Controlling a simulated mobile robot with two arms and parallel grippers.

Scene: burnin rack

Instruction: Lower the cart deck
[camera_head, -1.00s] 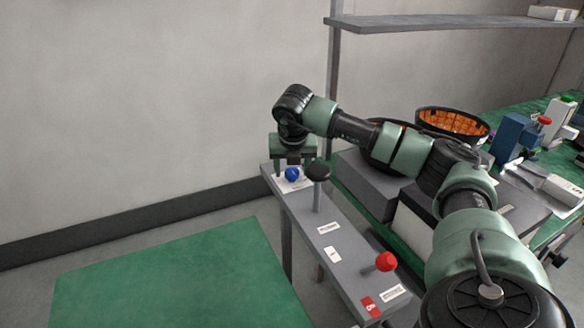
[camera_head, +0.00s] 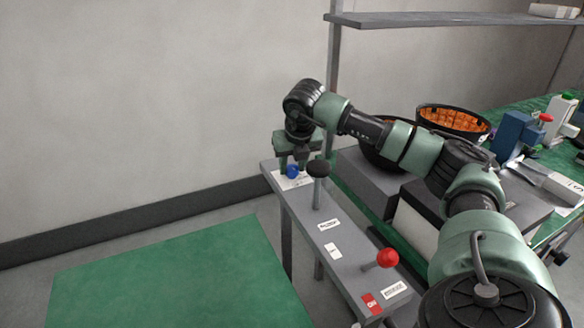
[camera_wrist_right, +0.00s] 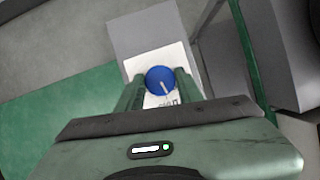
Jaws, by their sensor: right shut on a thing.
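A blue knob (camera_head: 293,171) sits at the far end of a narrow grey control panel (camera_head: 305,215). It also shows in the right wrist view (camera_wrist_right: 158,78), with a pale pointer mark on its face. My right gripper (camera_head: 295,160) is over this end of the panel, its fingers on either side of the blue knob and shut on it. A flat green surface (camera_head: 180,280) lies to the left of the panel; it looks like the cart deck, but its supports are out of sight. My left gripper is not in view.
A black-topped lever (camera_head: 318,168) stands close beside my right gripper, and a red ball lever (camera_head: 387,258) stands nearer. Bowls, one with orange contents (camera_head: 453,121), and a blue device (camera_head: 512,133) are at the right. The green surface is bare.

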